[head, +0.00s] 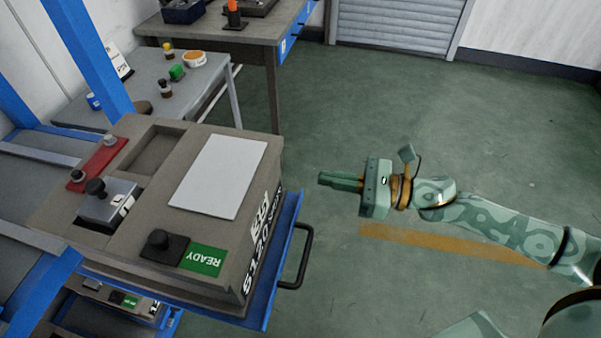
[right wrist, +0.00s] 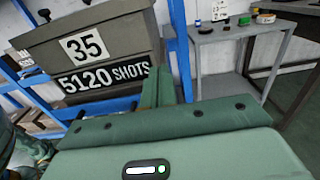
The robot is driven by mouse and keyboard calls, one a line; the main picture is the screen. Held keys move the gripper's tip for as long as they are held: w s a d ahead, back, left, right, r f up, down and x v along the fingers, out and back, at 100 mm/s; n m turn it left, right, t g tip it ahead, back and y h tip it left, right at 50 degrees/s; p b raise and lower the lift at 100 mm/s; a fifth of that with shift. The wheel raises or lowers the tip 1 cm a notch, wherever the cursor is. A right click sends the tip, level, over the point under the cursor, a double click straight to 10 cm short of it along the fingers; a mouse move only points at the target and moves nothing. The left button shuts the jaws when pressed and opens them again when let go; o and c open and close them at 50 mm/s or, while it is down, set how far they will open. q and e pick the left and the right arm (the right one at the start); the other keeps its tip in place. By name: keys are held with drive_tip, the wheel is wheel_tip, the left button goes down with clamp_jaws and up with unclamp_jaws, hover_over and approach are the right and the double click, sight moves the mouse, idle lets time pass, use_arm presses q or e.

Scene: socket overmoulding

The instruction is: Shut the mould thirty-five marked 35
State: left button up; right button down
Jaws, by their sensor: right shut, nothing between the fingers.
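The mould marked 35 (head: 232,232) is a grey-brown block on a blue shelf. Its front carries a "35" plate and "5120 SHOTS", which the right wrist view also shows (right wrist: 110,50). I cannot tell whether the mould is open. My right gripper (head: 324,179) is shut and empty, apart from it to the right. My left gripper is out of view.
The blue shelf has a black handle (head: 300,258) projecting right. Another READY label (head: 126,300) shows below. A grey table (head: 205,88) with small items and a brown workbench (head: 262,38) stand behind. Green floor (head: 400,110) around my right gripper is clear.

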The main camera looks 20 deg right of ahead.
drive_tip(key=x, duration=0.6)
drive_tip(key=shift+w+a, duration=0.1)
drive_tip(key=shift+a, duration=0.05)
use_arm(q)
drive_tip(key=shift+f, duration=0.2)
